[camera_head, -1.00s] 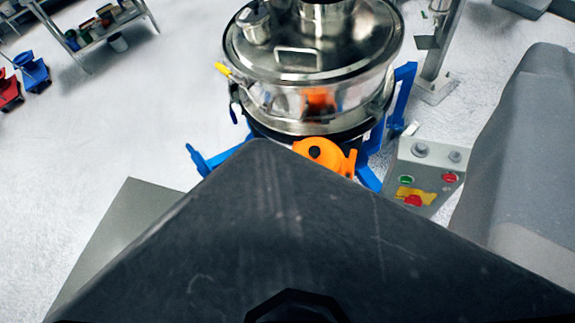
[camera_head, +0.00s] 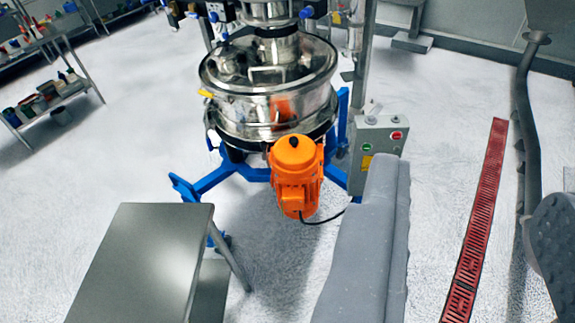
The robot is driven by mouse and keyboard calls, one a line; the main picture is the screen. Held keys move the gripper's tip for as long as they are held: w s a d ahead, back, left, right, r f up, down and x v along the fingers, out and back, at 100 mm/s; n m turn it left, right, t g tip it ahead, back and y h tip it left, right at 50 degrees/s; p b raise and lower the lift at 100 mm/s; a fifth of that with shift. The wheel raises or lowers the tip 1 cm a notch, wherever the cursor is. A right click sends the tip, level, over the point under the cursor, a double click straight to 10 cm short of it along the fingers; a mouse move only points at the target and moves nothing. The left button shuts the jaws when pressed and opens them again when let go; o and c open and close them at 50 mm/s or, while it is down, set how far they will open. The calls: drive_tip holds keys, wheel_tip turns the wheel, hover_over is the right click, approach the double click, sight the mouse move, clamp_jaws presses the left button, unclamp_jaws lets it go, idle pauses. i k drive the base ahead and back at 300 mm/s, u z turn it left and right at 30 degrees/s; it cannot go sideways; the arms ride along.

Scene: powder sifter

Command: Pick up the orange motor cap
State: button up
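The orange motor (camera_head: 297,180) hangs at the front of the steel sifter (camera_head: 268,95), just right of the picture's middle. Its rounded orange cap (camera_head: 294,152) sits on top, with a small black spot at its upper centre. The cap's upper side is in plain view and nothing stands in front of it. A dark cable runs from the motor's lower right. My gripper does not show in this view, so its state and its distance from the cap cannot be seen.
A grey metal table (camera_head: 150,258) stands at the lower left. A long grey slab-like form (camera_head: 365,250) rises at the lower middle. A control box (camera_head: 377,150) stands right of the motor. Blue legs (camera_head: 205,182) spread under the sifter. A red floor grate (camera_head: 475,220) lies at right.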

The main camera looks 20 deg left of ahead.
sight(292, 152)
drive_tip(key=u, duration=0.55)
drive_tip(key=i, duration=1)
drive_tip(key=z, duration=0.05)
drive_tip(key=k, duration=1.3)
drive_tip(key=z, duration=0.4)
drive_tip(key=i, duration=1.55)
drive_tip(key=u, duration=0.65)
